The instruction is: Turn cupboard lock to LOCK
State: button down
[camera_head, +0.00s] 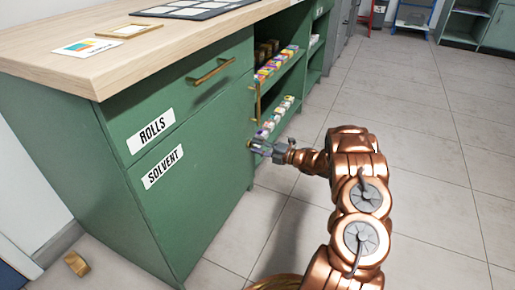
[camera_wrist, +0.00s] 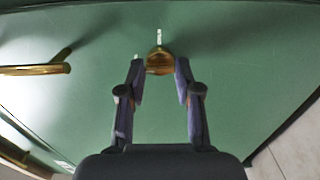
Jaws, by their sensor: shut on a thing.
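The green cupboard (camera_head: 190,200) has a lower door labelled SOLVENT and a drawer above it labelled ROLLS. A small brass lock knob (camera_wrist: 159,62) sits on the green door face. A short white mark (camera_wrist: 159,36) is just above the knob in the wrist view. My gripper (camera_head: 256,146) is at the right edge of the door; in the wrist view (camera_wrist: 160,72) its two fingers are on either side of the knob and shut on it. In the head view the fingers mostly hide the knob. I cannot read the lock's setting.
A brass bar handle (camera_wrist: 35,69) is left of the knob in the wrist view. The drawer has a brass handle (camera_head: 213,72). Open shelves (camera_head: 280,85) with small colourful boxes are just beyond the door. The tiled floor (camera_head: 420,150) to the right is clear.

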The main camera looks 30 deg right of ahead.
jog(key=shift+a+f, duration=0.1)
jog(key=shift+a, duration=0.05)
jog(key=c, duration=0.8)
grip_release()
jog(key=v, duration=1.2)
